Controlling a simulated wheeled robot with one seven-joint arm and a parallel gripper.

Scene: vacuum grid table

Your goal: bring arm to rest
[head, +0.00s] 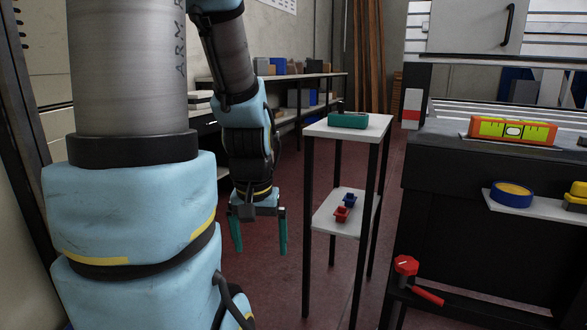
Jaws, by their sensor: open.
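My arm hangs down on the left side of the head view, its light blue and grey links filling much of the left. My gripper (259,236) is at the arm's lower end, pointing down over the red floor. Its two green fingers are spread apart with nothing between them. It is left of the small white two-tier stand and does not appear to touch it.
The stand's top (370,126) holds a green tray (348,120); its lower shelf (327,222) holds a red part (341,214) and a blue part (350,199). A dark workbench (440,160) with a spirit level (512,130) is right. Red floor (285,285) is clear below my gripper.

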